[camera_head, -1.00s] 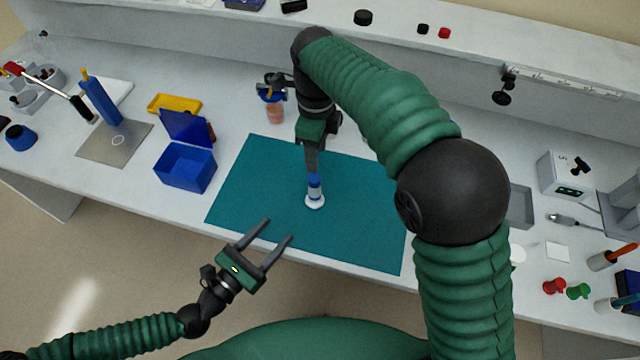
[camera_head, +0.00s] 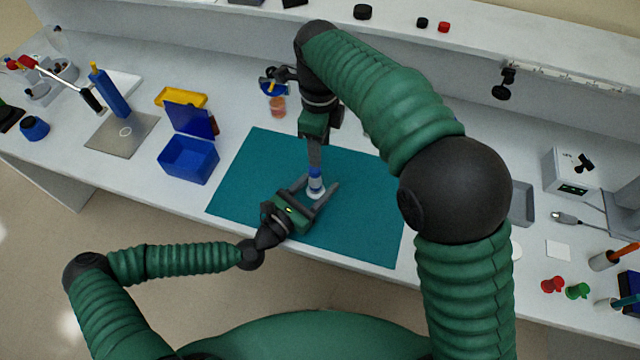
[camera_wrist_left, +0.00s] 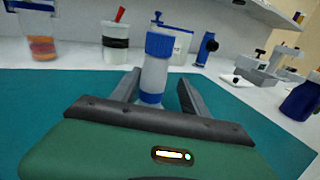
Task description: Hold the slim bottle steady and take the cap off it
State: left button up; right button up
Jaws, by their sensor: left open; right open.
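The slim bottle (camera_head: 316,188) stands upright on the teal mat (camera_head: 365,215); it is white with a blue cap (camera_head: 315,173). The left wrist view shows the bottle (camera_wrist_left: 154,76) with its ribbed blue cap (camera_wrist_left: 159,46) and a blue band low down. My left gripper (camera_head: 319,184) is low over the mat and open, a finger on either side of the bottle, with gaps showing. My right gripper (camera_head: 314,166) points down from above, over the cap in the head view; its fingers overlap in sight. It does not show in the left wrist view.
A blue open box (camera_head: 188,160) stands left of the mat, with a yellow tray (camera_head: 181,98) behind it. A jar with orange contents (camera_head: 277,106) stands behind the mat. Red (camera_head: 552,285) and green (camera_head: 578,291) pieces lie at the right. The mat's right part is clear.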

aim_at(307, 192)
pick_arm(q)
jog(key=a, duration=0.3)
jog(key=shift+s, duration=0.1)
jog(key=c, duration=0.5)
jog(key=shift+a, duration=0.1)
jog(key=shift+c, duration=1.1)
jog(key=shift+d, duration=0.3)
jog(key=shift+c, duration=1.1)
jog(key=shift+d, duration=1)
grip_shut()
pick_arm(e)
jog(key=shift+s+a, duration=0.1)
jog(key=shift+a, duration=0.3)
pick_arm(q)
jog(key=shift+a, duration=1)
jog(key=shift+d, duration=0.65)
pick_arm(e)
jog(key=shift+a, duration=0.35)
jog(key=shift+a, duration=0.1)
